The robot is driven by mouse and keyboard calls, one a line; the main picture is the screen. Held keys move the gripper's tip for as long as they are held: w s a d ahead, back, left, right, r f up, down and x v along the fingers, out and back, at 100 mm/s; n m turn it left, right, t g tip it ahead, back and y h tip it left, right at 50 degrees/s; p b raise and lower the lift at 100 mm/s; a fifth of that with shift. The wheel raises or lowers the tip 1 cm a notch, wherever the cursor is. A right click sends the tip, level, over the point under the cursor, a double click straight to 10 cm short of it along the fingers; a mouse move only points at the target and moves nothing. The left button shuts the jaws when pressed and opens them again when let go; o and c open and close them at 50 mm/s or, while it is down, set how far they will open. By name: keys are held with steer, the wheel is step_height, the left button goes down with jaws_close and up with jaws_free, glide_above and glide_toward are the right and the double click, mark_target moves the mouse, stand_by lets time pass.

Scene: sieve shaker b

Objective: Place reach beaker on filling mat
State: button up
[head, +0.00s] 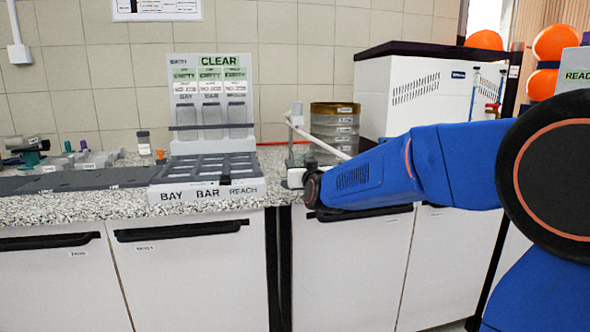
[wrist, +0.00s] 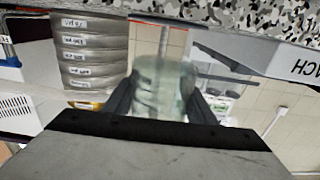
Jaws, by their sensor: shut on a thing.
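My gripper (wrist: 162,100) is shut on a clear beaker (wrist: 163,88), seen between its two dark fingers in the wrist view, which looks upside down. In the head view my gripper (head: 293,178) is at the counter's front part, just right of the grey tray marked BAY, BAR and REACH. The beaker is small and hard to make out there. Flat dark grey mats (head: 80,181) lie on the counter left of the tray. Their labels are too small to read, so I cannot tell which is the filling mat.
The compartment tray (head: 207,190) stands before an upright board (head: 212,95) reading CLEAR. A stack of labelled sieves (head: 334,128) and a white cabinet (head: 415,95) stand behind my arm. Small grey blocks (head: 92,160) and a small bottle (head: 144,143) stand behind the mats.

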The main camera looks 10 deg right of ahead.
steer(key=w, duration=0.7)
steer(key=shift+w, duration=0.15)
steer(key=shift+w+f, duration=0.2)
steer(key=shift+w, duration=0.05)
steer(key=shift+f, duration=1.55)
steer(key=shift+f, duration=0.1)
steer(key=o, duration=1.3)
steer(key=shift+c, duration=0.2)
steer(key=s, duration=1.2)
steer(key=shift+s, duration=0.1)
